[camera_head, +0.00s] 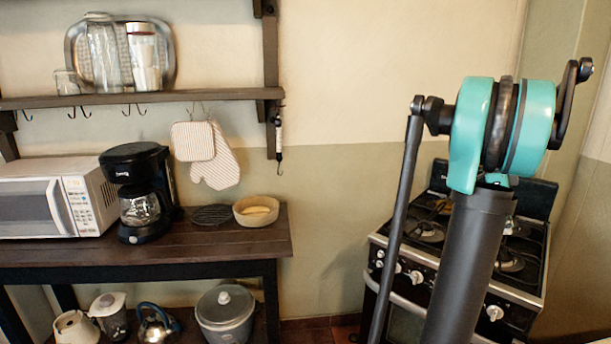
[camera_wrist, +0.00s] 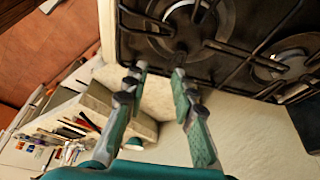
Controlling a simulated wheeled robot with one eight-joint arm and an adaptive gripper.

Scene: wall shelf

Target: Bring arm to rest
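In the wrist view my gripper (camera_wrist: 158,80) is open, its two dark and teal fingers apart with nothing between them. Its fingertips point toward the edge of a black gas stove (camera_wrist: 225,50) with burners and grates. I cannot tell how far the fingers are from either surface. In the head view my arm is raised in front of the stove (camera_head: 399,242) on the right, with a teal joint at its top. My gripper does not show there.
A wooden table (camera_head: 195,252) holds a microwave (camera_head: 58,196), a coffee maker (camera_head: 140,190) and a bowl (camera_head: 256,211). A wall shelf (camera_head: 130,97) holds a tray and jars. Utensils (camera_wrist: 72,130) lie at left in the wrist view. Bare wall separates shelf and stove.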

